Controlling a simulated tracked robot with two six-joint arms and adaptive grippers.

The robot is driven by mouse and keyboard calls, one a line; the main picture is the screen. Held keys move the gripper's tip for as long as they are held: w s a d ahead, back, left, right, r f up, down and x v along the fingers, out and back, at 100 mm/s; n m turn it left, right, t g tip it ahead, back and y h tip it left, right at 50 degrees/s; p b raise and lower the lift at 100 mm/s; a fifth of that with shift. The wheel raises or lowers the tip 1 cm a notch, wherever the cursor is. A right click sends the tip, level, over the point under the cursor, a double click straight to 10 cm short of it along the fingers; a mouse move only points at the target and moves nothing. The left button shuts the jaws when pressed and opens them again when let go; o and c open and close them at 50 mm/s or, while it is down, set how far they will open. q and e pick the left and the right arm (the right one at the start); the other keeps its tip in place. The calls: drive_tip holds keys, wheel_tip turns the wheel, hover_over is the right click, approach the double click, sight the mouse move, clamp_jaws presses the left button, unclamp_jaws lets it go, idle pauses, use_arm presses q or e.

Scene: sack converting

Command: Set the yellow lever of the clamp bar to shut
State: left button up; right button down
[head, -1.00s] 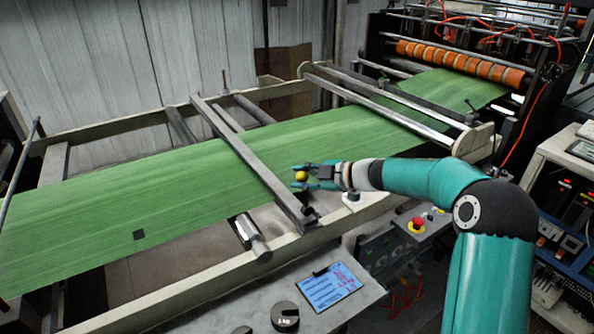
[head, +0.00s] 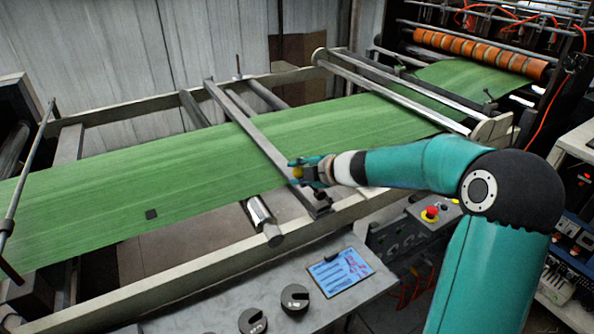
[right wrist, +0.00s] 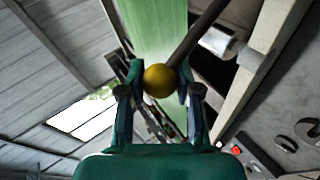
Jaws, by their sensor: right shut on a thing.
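The clamp bar (head: 245,124) is a long grey bar lying across the green web (head: 190,180). The round yellow knob of its lever (head: 297,172) is near the bar's front end and looks close to the bar. My right gripper (head: 298,170) is shut on this knob, coming from the right. In the right wrist view the yellow knob (right wrist: 160,80) sits between the two fingertips, and a dark rod runs up and right from behind it. The lever's arm is mostly hidden in the head view. My left gripper is not in view.
A beige frame rail (head: 215,240) runs along the front of the web. A control box with a red button (head: 430,213) is below my right arm. Orange rollers (head: 480,50) stand at the back right.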

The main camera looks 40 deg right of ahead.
drive_tip(key=shift+f, duration=0.15)
drive_tip(key=c, duration=0.8)
unclamp_jaws()
drive_tip(key=shift+s, duration=0.2)
drive_tip(key=shift+w, duration=0.1)
drive_tip(key=shift+r, duration=0.2)
drive_tip(key=v, duration=1.1)
drive_tip(key=shift+s, duration=0.45)
